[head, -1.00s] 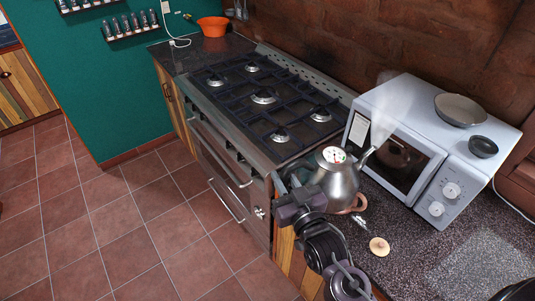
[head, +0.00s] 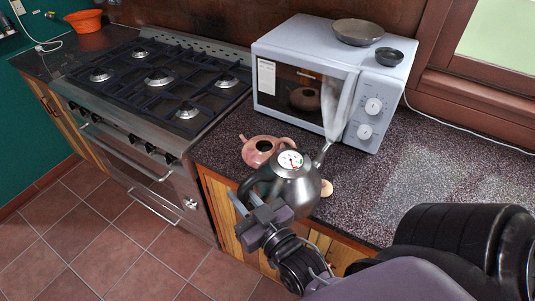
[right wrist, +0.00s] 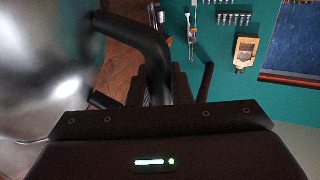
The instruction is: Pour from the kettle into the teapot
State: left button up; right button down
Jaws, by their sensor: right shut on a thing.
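The steel kettle (head: 296,187), with a black handle and a round gauge on top, is upright in the head view at the counter's front edge. Steam rises from its spout, which points towards the microwave. My right gripper (head: 258,212) is shut on its handle. In the right wrist view the blurred kettle (right wrist: 40,85) is at left, and its black handle (right wrist: 135,35) passes by the gripper fingers (right wrist: 160,85). The pinkish teapot (head: 259,152) stands open on the counter, behind and left of the kettle. A small round lid (head: 326,188) lies partly behind the kettle. My left gripper is not in view.
A white microwave (head: 310,100) with two bowls on top stands behind the teapot. The gas stove (head: 160,80) is to the left. The speckled counter (head: 420,165) is clear to the right. An orange bowl (head: 84,21) sits at the far left.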

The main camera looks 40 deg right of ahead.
aim_at(255, 150)
jog(key=i+z, duration=0.1)
jog(key=z, duration=0.95)
